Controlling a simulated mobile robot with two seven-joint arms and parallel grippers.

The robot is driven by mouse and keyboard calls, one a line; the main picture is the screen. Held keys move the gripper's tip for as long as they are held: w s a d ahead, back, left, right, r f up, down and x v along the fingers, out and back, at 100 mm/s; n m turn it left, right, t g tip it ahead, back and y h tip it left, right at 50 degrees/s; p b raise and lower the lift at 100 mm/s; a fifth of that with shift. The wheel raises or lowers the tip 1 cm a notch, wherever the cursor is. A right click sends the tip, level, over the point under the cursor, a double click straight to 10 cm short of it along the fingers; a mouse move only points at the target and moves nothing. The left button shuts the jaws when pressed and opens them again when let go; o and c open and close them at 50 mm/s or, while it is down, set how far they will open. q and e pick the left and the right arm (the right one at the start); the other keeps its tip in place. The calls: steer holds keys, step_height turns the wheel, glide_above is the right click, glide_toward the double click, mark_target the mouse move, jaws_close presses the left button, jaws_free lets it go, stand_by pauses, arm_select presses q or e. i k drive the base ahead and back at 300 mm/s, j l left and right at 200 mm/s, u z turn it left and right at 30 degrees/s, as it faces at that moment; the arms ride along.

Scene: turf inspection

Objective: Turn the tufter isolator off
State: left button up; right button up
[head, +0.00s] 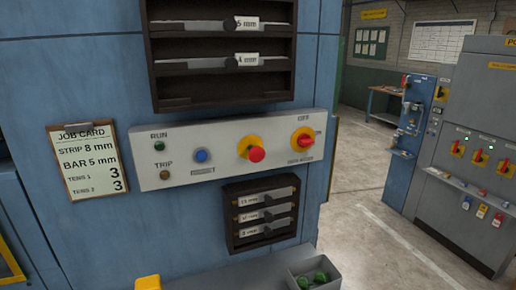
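No label reading "tufter" is legible. A red-and-yellow rotary switch (303,140) is on the pale control panel (220,178) of the blue machine. "OFF" is printed above it; its red handle lies slanted, pointing toward the right. A grey cabinet (484,110) at the far right carries several red-handled switches on yellow plates: a left one (458,150), a middle one (479,158) and a right one (504,168). Their handles look roughly upright; their labels are too small to read. Green lamps (467,138) glow above them. Neither gripper is in view.
A red push button (257,154) on yellow, a blue button (201,155) and RUN and TRIP lamps share the panel. A job card (88,160) hangs left. A grey bin (315,272) holds green items. Coloured tags (482,211) hang on the cabinet. Open floor (365,215) lies between machine and cabinet.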

mark_target(304, 140)
steer(key=i+l, duration=0.45)
steer(key=i+l+z, duration=0.1)
steer(key=i+l, duration=0.35)
steer(key=i, duration=0.2)
